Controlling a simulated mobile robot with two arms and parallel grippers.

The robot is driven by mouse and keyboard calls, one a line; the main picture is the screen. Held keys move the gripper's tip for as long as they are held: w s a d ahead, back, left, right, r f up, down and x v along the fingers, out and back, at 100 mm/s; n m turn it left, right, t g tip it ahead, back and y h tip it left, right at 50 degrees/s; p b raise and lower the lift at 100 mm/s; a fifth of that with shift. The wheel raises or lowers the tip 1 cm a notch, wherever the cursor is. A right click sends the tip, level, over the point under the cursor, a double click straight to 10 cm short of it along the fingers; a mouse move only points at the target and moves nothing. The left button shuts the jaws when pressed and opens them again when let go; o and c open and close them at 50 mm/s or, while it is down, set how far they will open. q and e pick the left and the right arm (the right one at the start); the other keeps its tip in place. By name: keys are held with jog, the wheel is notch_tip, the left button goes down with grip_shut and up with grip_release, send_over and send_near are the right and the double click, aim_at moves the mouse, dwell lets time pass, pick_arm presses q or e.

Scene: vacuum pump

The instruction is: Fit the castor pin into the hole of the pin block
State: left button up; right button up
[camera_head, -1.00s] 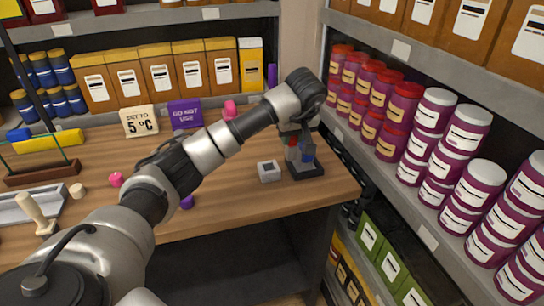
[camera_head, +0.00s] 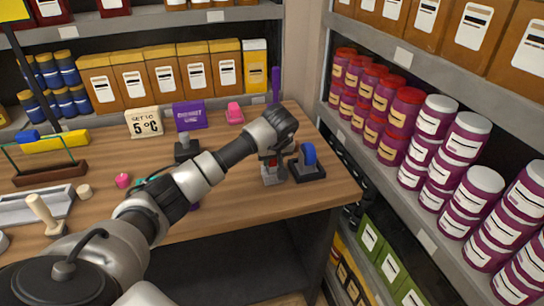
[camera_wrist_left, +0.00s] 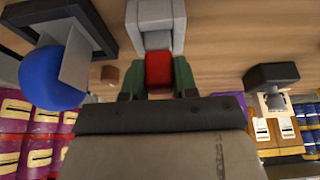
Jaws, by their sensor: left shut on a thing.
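My left gripper (camera_head: 271,160) is shut on a small red piece, which I take to be the castor pin (camera_head: 264,161). The red piece (camera_wrist_left: 158,70) shows between the green fingers in the left wrist view. The light grey pin block (camera_head: 272,178) stands on the table directly under the gripper. In the left wrist view the pin block (camera_wrist_left: 177,22) has its recess facing the red piece, lined up closely with it. The red piece's far end is hidden, so I cannot tell whether it is inside the hole. My right gripper is out of view.
A blue wheel-like part (camera_head: 309,154) sits on a dark base (camera_head: 308,173) just right of the block. A dark block-like object (camera_head: 187,148) stands to the left. The table's right edge and the shelf of purple tins (camera_head: 436,115) lie close by.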

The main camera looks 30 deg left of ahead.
pick_arm(q)
jog(key=shift+f, duration=0.1)
jog(key=o, duration=1)
jog(key=shift+c, duration=0.2)
jog(key=b+v, duration=0.1)
jog(key=v, duration=1.1)
